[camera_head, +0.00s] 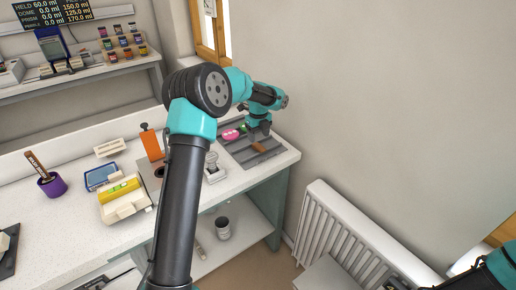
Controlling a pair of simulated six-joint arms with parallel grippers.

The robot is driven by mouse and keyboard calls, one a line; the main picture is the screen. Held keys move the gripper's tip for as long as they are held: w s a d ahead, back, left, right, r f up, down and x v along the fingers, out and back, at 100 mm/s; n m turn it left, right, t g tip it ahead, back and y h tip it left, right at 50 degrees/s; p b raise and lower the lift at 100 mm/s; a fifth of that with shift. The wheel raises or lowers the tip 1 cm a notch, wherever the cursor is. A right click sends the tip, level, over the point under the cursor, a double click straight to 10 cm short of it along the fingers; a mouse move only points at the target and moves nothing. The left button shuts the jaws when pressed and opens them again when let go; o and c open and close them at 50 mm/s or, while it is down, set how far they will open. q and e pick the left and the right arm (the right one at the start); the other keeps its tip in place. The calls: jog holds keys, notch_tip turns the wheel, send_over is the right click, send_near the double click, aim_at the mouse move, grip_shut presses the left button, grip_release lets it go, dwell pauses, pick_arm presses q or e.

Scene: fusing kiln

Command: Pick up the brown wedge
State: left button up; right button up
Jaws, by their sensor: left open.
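The brown wedge (258,148) is a small orange-brown piece lying on a grey tray (277,155) at the right end of the white worktop. My left gripper (258,137) is above the wedge, pointing down, with open jaws. A small gap seems to separate its fingertips from the wedge, but the exact height is hard to tell. Part of my right arm shows in the lower right corner; its gripper is out of view.
A pink piece (230,134) and a green piece lie on the same tray, left of the gripper. An orange block (151,144), a metal-coloured fitting (212,165) and a yellow level (119,190) stand further left. A wall rises behind the tray.

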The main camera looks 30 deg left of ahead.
aim_at(258, 146)
pick_arm(q)
jog(key=shift+a+f, duration=0.1)
jog(key=shift+f, duration=2.5)
jog(key=shift+c, duration=0.2)
jog(key=c, duration=1)
jog(key=shift+o, duration=0.2)
jog(key=shift+r, duration=0.1)
jog(key=shift+r, duration=1.25)
jog(key=shift+s+d+r, duration=0.2)
jog(key=shift+s+r, duration=0.15)
jog(key=shift+r, duration=0.15)
jog(key=s+d+r, duration=0.1)
jog(key=s+d, duration=0.7)
jog(key=s, duration=0.5)
jog(key=shift+r, duration=0.2)
